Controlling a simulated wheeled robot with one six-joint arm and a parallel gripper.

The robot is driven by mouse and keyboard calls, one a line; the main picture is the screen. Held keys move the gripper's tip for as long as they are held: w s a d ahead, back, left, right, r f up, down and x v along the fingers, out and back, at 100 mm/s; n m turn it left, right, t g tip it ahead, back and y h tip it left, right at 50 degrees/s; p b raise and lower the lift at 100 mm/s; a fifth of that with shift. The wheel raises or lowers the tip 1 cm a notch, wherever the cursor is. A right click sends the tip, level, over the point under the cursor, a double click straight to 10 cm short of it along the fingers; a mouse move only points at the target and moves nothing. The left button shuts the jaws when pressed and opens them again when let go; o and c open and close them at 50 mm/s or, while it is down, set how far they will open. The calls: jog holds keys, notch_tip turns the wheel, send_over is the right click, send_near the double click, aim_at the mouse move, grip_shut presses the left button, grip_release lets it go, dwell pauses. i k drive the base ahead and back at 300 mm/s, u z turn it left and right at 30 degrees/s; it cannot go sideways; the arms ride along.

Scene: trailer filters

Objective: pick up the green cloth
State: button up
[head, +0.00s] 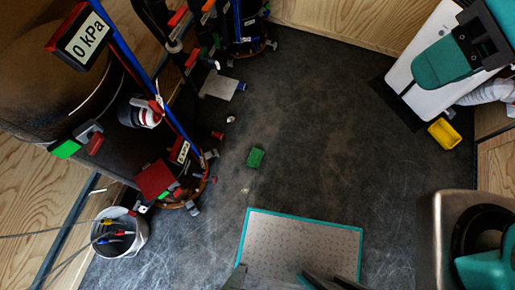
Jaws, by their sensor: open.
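The green cloth (255,158) lies on the dark floor near the middle of the head view. It is small, roughly rectangular, and stands clear of everything around it. I cannot make out my gripper in this view. Only dark parts cut off by the bottom edge show over the teal-edged plate, and I cannot tell what they are.
Dark tanks with hoses, red-handled valves and gauges stand at the left. A white bucket (121,234) with cables sits lower left. A grey plate (220,85) lies near the tanks. A yellow tray (444,134) is at the right.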

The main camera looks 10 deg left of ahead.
aim_at(255, 159)
jog(key=k, duration=0.45)
jog(key=z, duration=0.05)
jog(key=i, duration=0.65)
jog(key=z, duration=1.25)
jog(key=i, duration=0.6)
jog(key=u, duration=3.85)
